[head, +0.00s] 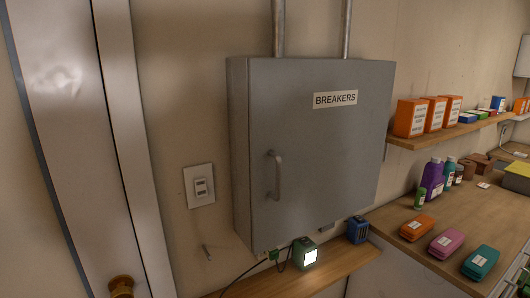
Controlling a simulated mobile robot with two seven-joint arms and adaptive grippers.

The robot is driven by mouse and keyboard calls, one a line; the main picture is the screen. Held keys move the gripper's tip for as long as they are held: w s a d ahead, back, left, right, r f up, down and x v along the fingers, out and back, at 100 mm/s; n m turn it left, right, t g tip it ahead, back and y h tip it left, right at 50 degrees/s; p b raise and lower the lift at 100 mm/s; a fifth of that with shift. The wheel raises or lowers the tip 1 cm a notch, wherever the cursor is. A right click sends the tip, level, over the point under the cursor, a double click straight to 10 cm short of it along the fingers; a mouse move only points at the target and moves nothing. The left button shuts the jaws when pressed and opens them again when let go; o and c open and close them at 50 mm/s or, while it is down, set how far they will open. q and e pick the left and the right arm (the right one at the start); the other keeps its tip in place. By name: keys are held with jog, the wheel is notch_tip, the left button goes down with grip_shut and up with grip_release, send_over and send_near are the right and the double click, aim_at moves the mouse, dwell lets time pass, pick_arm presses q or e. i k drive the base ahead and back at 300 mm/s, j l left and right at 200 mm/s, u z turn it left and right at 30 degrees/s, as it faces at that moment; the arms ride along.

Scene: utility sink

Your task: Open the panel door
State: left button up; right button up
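The side of the box (241,160) shows on the left. Neither of my grippers is in the head view, and nothing touches the handle.
A narrow wooden shelf (335,270) below the box holds a small lit green device (304,254) and a blue one (357,230). A counter (410,242) with coloured packets and bottles stands at right. A door with a brass knob (121,286) is at left.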

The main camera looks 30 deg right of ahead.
aim_at(318, 128)
jog(key=z, duration=1.35)
